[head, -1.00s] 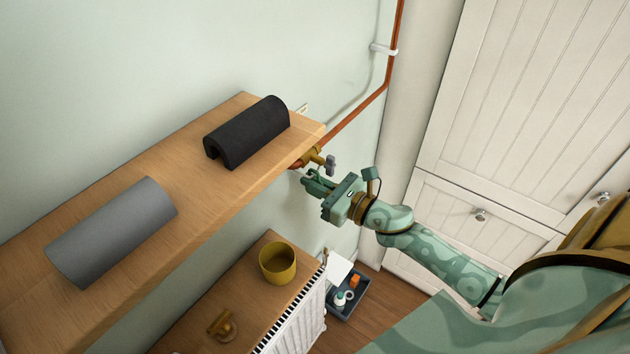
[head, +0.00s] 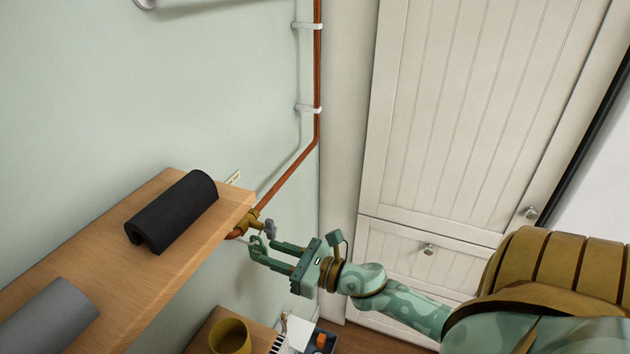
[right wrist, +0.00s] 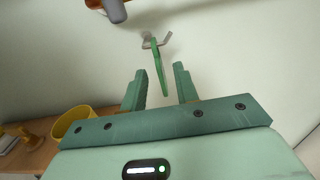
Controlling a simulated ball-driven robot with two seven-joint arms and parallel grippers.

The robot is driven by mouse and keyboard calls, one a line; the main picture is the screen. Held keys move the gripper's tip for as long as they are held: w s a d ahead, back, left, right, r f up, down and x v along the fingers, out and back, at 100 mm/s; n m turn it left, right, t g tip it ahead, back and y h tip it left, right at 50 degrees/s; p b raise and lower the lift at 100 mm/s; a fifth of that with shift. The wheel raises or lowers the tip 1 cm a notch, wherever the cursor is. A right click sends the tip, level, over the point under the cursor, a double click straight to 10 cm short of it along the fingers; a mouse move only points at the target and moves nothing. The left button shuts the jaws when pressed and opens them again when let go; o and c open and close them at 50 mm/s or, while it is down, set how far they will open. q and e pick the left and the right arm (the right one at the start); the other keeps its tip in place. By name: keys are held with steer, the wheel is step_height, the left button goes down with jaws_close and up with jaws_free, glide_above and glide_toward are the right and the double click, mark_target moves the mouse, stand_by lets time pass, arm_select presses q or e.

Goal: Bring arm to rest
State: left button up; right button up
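My right arm reaches in from the lower right of the head view. Its gripper (head: 266,250) is just below and right of the brass valve (head: 252,220) with a grey handle (head: 270,230), on the copper pipe by the shelf's end. In the right wrist view the two fingers of the gripper (right wrist: 160,75) stand apart. A thin green piece (right wrist: 158,65) shows between and beyond the fingertips, in front of a small grey hook (right wrist: 156,42); I cannot tell whether anything touches it. The valve's grey handle (right wrist: 112,10) shows at the top. My left gripper is not in view.
A wooden shelf (head: 140,285) holds a black half-tube (head: 175,212) and a grey one (head: 50,322). A copper pipe (head: 317,70) climbs the wall. White cupboard doors (head: 460,110) stand at right.

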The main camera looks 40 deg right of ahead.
steer(key=b+v, duration=0.2)
steer(key=v, duration=0.9)
steer(key=shift+s+b, duration=0.35)
steer(key=shift+s, duration=0.05)
steer(key=shift+d, duration=0.1)
